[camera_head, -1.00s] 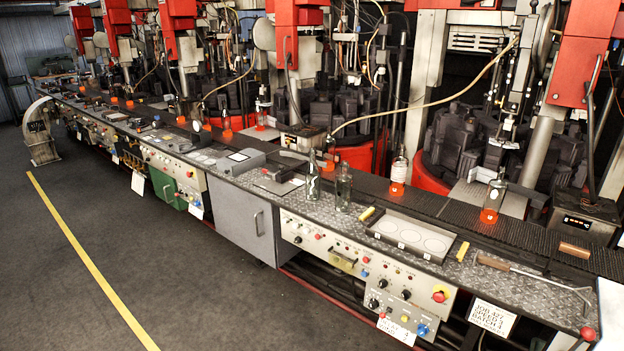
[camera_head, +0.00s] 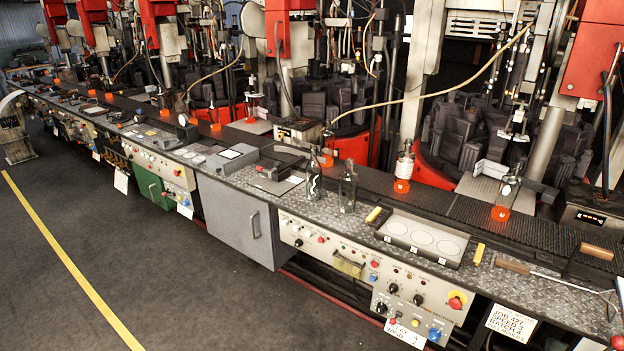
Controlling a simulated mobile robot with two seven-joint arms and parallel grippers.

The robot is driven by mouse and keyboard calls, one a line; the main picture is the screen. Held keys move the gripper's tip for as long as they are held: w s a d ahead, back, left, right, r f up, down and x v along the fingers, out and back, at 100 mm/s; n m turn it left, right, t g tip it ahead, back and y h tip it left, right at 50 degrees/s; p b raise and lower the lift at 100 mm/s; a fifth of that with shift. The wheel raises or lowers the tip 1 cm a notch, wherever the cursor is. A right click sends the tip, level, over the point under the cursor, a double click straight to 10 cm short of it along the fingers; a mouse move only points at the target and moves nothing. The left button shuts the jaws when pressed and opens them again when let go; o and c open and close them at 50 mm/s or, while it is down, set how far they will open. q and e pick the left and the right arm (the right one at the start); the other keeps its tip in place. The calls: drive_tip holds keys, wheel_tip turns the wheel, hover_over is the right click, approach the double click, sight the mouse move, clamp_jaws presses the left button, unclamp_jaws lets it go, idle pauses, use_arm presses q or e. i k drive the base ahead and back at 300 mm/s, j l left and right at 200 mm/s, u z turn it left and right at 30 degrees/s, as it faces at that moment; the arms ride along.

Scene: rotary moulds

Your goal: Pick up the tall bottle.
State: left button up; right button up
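Two clear glass bottles stand upright and apart on the metal bench ledge near the middle of the head view. The left bottle (camera_head: 314,176) has a pale mark on its side. The right bottle (camera_head: 348,188) is plain and close beside it. More bottles with glowing orange bases stand on the conveyor behind, one with a white label (camera_head: 404,168) and one farther right (camera_head: 505,192). Neither of my grippers is in view.
A tray with white discs (camera_head: 422,238) lies right of the bottles, with yellow-handled pieces at its sides. A wooden-handled tool (camera_head: 515,267) lies farther right. A dark plate (camera_head: 276,185) lies left. Control panels front the bench; open floor (camera_head: 120,240) lies before it.

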sight(313, 172)
drive_tip(key=i+j+z, duration=0.1)
drive_tip(key=i+j, duration=0.5)
drive_tip(key=j, duration=0.15)
drive_tip(key=i+j+z, duration=0.15)
drive_tip(key=i+j, duration=0.45)
drive_tip(key=j, duration=0.25)
drive_tip(key=i+j+z, duration=0.15)
drive_tip(key=j, duration=0.25)
drive_tip(key=i, duration=0.1)
